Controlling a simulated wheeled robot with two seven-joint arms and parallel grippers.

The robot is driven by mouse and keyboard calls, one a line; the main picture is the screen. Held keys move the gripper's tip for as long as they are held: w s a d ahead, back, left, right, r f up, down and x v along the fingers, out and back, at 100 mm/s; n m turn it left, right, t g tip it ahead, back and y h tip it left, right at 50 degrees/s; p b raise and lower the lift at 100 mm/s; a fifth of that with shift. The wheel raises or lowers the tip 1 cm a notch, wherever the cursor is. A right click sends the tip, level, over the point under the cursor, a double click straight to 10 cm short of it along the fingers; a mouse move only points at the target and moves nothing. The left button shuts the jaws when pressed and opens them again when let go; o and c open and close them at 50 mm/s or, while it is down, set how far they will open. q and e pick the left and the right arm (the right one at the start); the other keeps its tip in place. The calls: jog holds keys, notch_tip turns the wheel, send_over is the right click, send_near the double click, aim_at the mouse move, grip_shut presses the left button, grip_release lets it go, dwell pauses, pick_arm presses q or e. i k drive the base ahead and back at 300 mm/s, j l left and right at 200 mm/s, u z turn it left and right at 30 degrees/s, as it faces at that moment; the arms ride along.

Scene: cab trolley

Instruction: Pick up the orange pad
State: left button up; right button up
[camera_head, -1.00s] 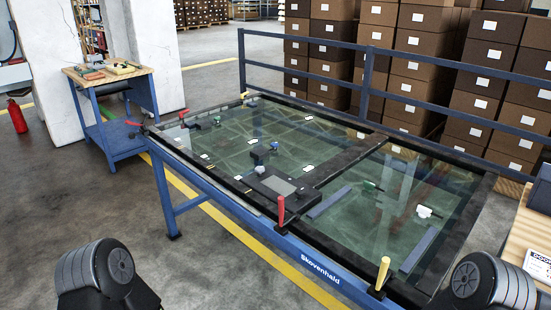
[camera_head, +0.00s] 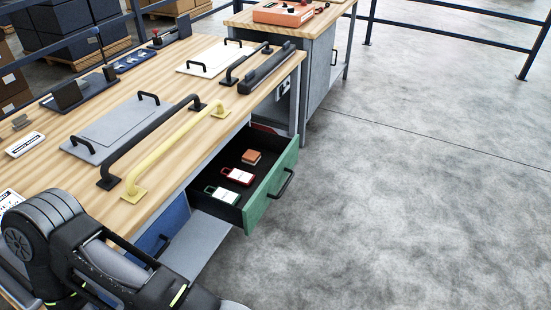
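The orange pad (camera_head: 252,157) is a small orange-brown block. It lies in the open green-fronted drawer (camera_head: 276,184), towards the far end of its dark floor. A red-edged tag (camera_head: 237,176) and a green-edged tag (camera_head: 222,195) lie in the same drawer, nearer to me. The drawer stands out from under the wooden workbench. One of my arms is at the lower left, below and left of the drawer and apart from it. Neither gripper's fingers can be seen.
The wooden workbench (camera_head: 150,203) carries a yellow handle bar (camera_head: 170,147), a black handle bar (camera_head: 150,136) and flat plates with handles. A second bench with an orange box (camera_head: 283,13) stands behind. The grey floor to the right is clear up to a blue railing.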

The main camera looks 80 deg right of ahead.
aim_at(251, 157)
jog(key=z, duration=2.7)
jog(key=i+l+u, duration=0.1)
jog(key=u, duration=0.3)
jog(key=i+l+u, duration=0.2)
jog(key=l, duration=0.15)
jog(key=l+u, duration=0.2)
jog(key=l, duration=0.2)
jog(key=i+l+u, duration=0.15)
jog(key=l, duration=0.25)
jog(key=l+u, duration=0.2)
jog(key=l, duration=0.25)
jog(key=i+l, duration=0.15)
jog(key=l, duration=0.6)
jog(key=i+l+u, duration=0.1)
jog(key=l, duration=0.6)
jog(key=i+l, duration=0.1)
jog(key=l, duration=0.65)
jog(key=i+l, duration=0.1)
jog(key=l, duration=0.65)
jog(key=i+l+u, duration=0.1)
jog(key=l, duration=0.65)
